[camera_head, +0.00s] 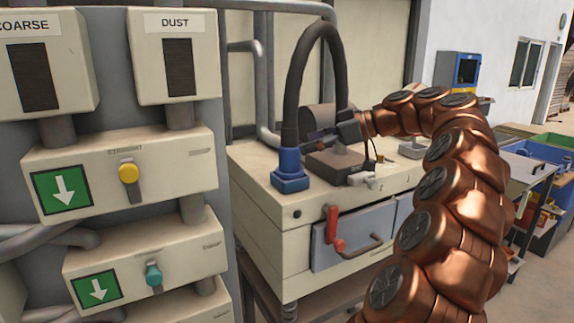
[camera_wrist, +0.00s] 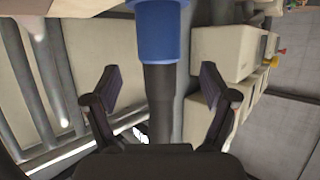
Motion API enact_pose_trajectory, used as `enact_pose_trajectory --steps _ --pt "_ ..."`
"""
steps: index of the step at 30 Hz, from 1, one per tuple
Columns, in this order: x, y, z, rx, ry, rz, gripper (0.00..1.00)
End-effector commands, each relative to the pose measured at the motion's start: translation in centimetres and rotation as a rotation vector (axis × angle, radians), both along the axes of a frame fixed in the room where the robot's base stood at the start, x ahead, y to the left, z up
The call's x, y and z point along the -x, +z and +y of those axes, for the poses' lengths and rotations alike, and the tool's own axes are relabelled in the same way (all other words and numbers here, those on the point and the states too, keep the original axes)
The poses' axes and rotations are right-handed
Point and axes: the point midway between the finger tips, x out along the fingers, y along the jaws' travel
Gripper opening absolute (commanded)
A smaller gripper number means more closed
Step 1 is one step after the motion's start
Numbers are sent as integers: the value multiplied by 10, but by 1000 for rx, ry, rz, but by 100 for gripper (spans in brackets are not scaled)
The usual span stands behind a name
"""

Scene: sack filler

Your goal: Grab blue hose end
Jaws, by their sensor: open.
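The blue hose end (camera_head: 290,168) sits upright on a square blue base on the cream machine's top in the head view. A dark ribbed hose (camera_head: 296,85) rises from it and arches over to the right. My gripper (camera_head: 318,136) is just right of the hose, near the top of the blue end, with its fingers toward it. In the wrist view the blue hose end (camera_wrist: 158,32) is at the top middle, beyond the fingertips. The dark hose runs down the picture between the two open fingers of my gripper (camera_wrist: 161,84). I cannot tell whether either finger touches it.
The cream machine (camera_head: 262,218) has a red lever (camera_head: 333,230) and a drawer handle on its front. A panel with a yellow knob (camera_head: 128,173) and a teal knob (camera_head: 153,274) stands close on the left. Blue bins (camera_head: 545,148) are at the right.

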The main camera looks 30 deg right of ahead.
Motion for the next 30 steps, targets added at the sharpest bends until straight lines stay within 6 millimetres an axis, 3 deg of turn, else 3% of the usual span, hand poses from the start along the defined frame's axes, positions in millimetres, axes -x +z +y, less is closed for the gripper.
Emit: enact_pose_trajectory --steps 30 --pt "-43 -26 37 0 0 1 84"
